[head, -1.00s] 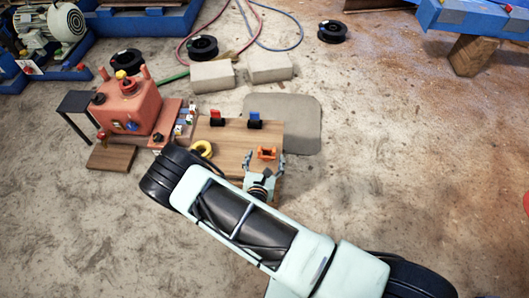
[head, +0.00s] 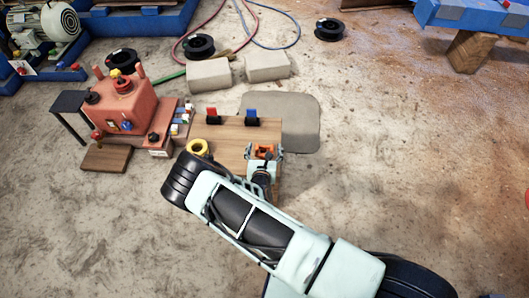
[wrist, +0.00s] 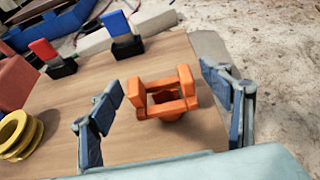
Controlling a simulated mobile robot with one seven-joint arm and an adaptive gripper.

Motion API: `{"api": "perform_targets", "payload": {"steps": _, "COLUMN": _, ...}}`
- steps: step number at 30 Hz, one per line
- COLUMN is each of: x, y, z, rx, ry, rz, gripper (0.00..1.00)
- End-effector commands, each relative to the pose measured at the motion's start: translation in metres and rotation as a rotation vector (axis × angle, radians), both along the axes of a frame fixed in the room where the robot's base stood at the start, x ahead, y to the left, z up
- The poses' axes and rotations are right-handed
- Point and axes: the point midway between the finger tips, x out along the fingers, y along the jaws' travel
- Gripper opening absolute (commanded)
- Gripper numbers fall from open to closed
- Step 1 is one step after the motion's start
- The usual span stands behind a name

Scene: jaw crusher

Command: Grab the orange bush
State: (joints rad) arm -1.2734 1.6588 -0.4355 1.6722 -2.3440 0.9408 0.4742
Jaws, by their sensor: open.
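The orange bush (wrist: 166,93) is an orange, blocky open frame on the wooden tabletop (wrist: 95,95). In the head view the orange bush (head: 264,149) sits near the table's right end, partly covered by my gripper. My gripper (wrist: 167,103) is open, with one blue-padded finger left of the bush and the other to its right. Both fingers look apart from the bush, and nothing is held. In the head view my gripper (head: 265,153) reaches in from the front of the table.
A yellow ring (wrist: 18,134) lies left of my gripper. A red block (wrist: 45,52) and a blue block (wrist: 119,28) stand in black holders behind. A red machine (head: 125,103) is at the table's left. Bare floor lies to the right.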

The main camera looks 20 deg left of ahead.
Motion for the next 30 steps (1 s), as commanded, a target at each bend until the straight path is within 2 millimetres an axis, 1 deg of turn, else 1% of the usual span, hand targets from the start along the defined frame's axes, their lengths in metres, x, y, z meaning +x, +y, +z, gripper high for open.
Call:
{"api": "perform_targets", "payload": {"steps": 2, "x": 0.0034, "y": 0.0008, "z": -0.0025, "rx": -0.001, "ry": 0.001, "rz": 0.0, "gripper": 0.72}}
{"api": "perform_targets", "payload": {"steps": 8, "x": 0.0038, "y": 0.0008, "z": -0.0016, "rx": -0.001, "ry": 0.001, "rz": 0.0, "gripper": 0.72}}
{"api": "perform_targets", "payload": {"steps": 22, "x": 0.0036, "y": 0.0009, "z": -0.0014, "rx": 0.0, "ry": 0.001, "rz": 0.0, "gripper": 0.22}}
{"api": "perform_targets", "payload": {"steps": 23, "x": 0.0036, "y": 0.0009, "z": -0.0014, "rx": 0.0, "ry": 0.001, "rz": 0.0, "gripper": 0.2}}
{"api": "perform_targets", "payload": {"steps": 30, "x": 0.0042, "y": 0.0012, "z": 0.0003, "rx": 0.0, "ry": -0.001, "rz": 0.0, "gripper": 0.2}}
